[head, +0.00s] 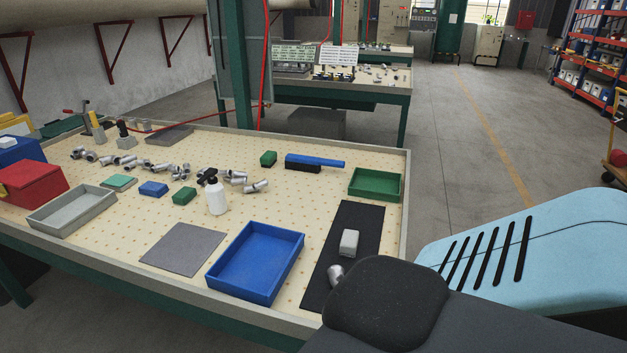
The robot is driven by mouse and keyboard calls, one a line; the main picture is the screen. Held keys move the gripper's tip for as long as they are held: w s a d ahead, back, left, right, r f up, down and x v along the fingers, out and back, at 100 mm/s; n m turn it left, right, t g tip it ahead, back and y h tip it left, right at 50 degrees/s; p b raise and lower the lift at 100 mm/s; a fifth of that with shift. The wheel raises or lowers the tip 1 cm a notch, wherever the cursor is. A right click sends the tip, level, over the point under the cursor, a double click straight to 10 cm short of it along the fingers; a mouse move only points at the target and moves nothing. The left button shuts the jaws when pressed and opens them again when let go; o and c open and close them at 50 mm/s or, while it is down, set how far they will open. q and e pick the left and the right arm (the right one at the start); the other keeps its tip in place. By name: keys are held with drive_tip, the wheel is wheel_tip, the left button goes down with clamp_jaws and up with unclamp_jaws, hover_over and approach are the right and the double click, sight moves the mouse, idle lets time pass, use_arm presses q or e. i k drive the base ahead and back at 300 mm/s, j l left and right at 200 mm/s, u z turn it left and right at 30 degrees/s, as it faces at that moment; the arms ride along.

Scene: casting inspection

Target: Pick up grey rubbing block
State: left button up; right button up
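A small light grey block (349,242), which looks like the grey rubbing block, lies on the black mat (366,215) at the right end of the workbench. A silver metal pipe fitting (336,275) sits just in front of it on the same mat, apart from the block. The block's top and sides are clear to see and nothing touches it from above. Neither of my grippers is in the head view.
A blue tray (235,290) stands left of the mat and a green tray (376,195) behind it. Large dark and light-blue parts block the lower right.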

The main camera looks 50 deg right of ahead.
sight(349, 242)
drive_tip(key=k+l+u, duration=0.1)
drive_tip(key=u, duration=0.25)
drive_tip(key=k+u, duration=0.5)
drive_tip(key=u, duration=0.25)
drive_tip(key=k+l+u, duration=0.15)
drive_tip(key=k+u, duration=0.55)
drive_tip(key=k+l+z, duration=0.2)
drive_tip(key=k+l, duration=0.45)
drive_tip(key=k+l+z, duration=0.55)
drive_tip(key=l, duration=0.2)
drive_tip(key=i, duration=0.1)
